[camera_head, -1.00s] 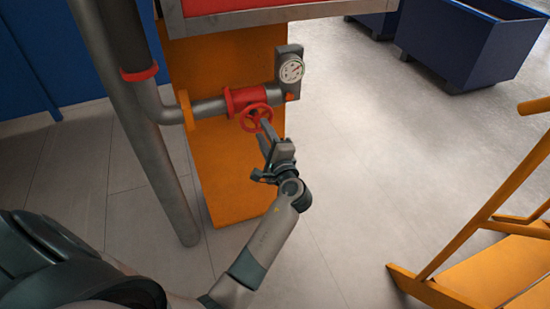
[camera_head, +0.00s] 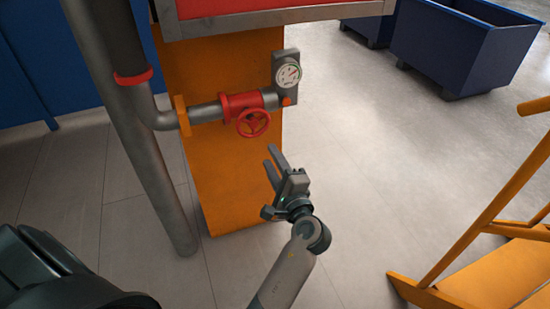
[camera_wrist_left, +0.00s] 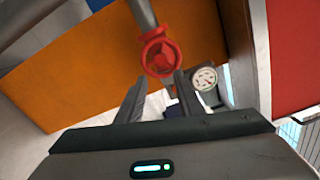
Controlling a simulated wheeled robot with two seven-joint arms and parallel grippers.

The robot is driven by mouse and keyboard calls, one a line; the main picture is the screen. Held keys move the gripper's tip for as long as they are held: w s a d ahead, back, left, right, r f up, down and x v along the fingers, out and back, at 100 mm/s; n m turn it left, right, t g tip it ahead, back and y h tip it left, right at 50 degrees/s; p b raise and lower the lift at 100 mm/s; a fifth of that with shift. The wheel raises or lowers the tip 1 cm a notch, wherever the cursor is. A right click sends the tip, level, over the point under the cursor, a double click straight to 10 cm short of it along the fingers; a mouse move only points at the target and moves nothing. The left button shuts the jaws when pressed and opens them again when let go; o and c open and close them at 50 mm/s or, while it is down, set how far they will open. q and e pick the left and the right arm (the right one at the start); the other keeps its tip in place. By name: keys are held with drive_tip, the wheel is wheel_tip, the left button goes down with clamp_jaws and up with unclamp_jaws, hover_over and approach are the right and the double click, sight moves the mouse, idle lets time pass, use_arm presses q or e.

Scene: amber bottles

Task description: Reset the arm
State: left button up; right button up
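My left gripper (camera_head: 274,166) is open and empty, with a gap between its two fingers. It is in front of and below the red valve wheel (camera_head: 253,123), apart from it. In the left wrist view the fingers (camera_wrist_left: 160,95) spread apart, and the red wheel (camera_wrist_left: 160,55) shows beyond them, with nothing between the fingertips. My right gripper is in neither view.
The red valve body (camera_head: 242,103) sits on a grey pipe beside a round gauge (camera_head: 287,74), before an orange panel (camera_head: 228,190). A thick grey pipe (camera_head: 150,170) stands at left. Blue bins (camera_head: 465,50) stand at the back right. An orange railing (camera_head: 480,220) is at right. Open floor lies between.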

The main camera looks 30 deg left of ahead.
use_arm(q)
drive_tip(key=w+d+f+m+h, duration=0.1)
drive_tip(key=d+f+h, duration=0.2)
drive_tip(key=f, duration=0.6)
drive_tip(key=w+d+f+m+h, duration=0.1)
drive_tip(key=d+f+h, duration=0.2)
drive_tip(key=f, duration=0.5)
drive_tip(key=s+d+f+n+g+h, duration=0.1)
drive_tip(key=s+d+f+h, duration=0.15)
drive_tip(key=f, duration=0.75)
drive_tip(key=s+d+f+g+h, duration=0.15)
drive_tip(key=s+f, duration=0.25)
drive_tip(key=f, duration=0.6)
drive_tip(key=s+d+f+n+g+h, duration=0.2)
drive_tip(key=s+d+f+n+h, duration=0.15)
drive_tip(key=s+f, duration=1.1)
drive_tip(key=s+a+f+n+g, duration=0.1)
drive_tip(key=s+f+n, duration=0.2)
drive_tip(key=s+f, duration=0.2)
drive_tip(key=s+a+f+n+g+h, duration=0.1)
drive_tip(key=s+a+f+n, duration=0.1)
drive_tip(key=s, duration=1)
wheel_tip(320, 180, down, 3)
drive_tip(key=shift+r+n, duration=0.15)
drive_tip(key=shift+n, duration=0.5)
drive_tip(key=shift+h, duration=0.25)
